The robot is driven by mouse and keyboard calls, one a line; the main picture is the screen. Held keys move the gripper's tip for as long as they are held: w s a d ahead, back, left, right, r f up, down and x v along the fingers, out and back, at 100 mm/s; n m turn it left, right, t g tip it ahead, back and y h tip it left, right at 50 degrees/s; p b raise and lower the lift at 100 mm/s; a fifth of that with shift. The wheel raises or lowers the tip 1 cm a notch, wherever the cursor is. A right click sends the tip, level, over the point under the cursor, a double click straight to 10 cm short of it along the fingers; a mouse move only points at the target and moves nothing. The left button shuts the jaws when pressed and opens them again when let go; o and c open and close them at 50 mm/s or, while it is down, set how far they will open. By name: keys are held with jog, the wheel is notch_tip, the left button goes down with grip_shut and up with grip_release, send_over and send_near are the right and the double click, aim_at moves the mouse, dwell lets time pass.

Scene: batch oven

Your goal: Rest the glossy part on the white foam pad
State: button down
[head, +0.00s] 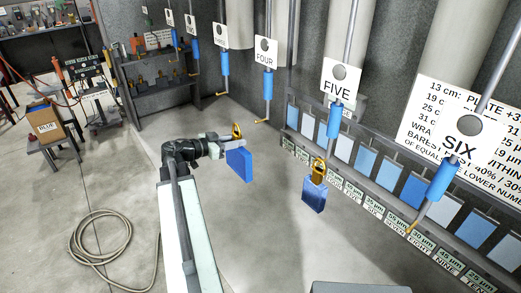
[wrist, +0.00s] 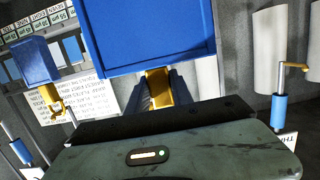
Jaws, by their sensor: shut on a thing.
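My gripper (head: 222,147) is shut on the gold hook of a blue part (head: 239,165) and holds it in the air, clear of the rods. In the wrist view this blue part (wrist: 150,35) fills the upper middle, with its gold hook (wrist: 158,88) between the fingers. A second blue part (head: 314,196) hangs by a gold hook below the rod marked FIVE; it also shows at left in the wrist view (wrist: 35,62). I cannot tell from these frames which part is glossy. I make out no white foam pad in either view.
Rods with blue sleeves and number tags, such as FOUR (head: 265,55) and SIX (head: 465,135), hang along the wall. A rack of blue sample plates (head: 390,175) runs below. A carton (head: 45,120) stands on a stool; a hose (head: 115,245) lies on open floor.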

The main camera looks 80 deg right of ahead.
jog(key=shift+w+a, duration=0.5)
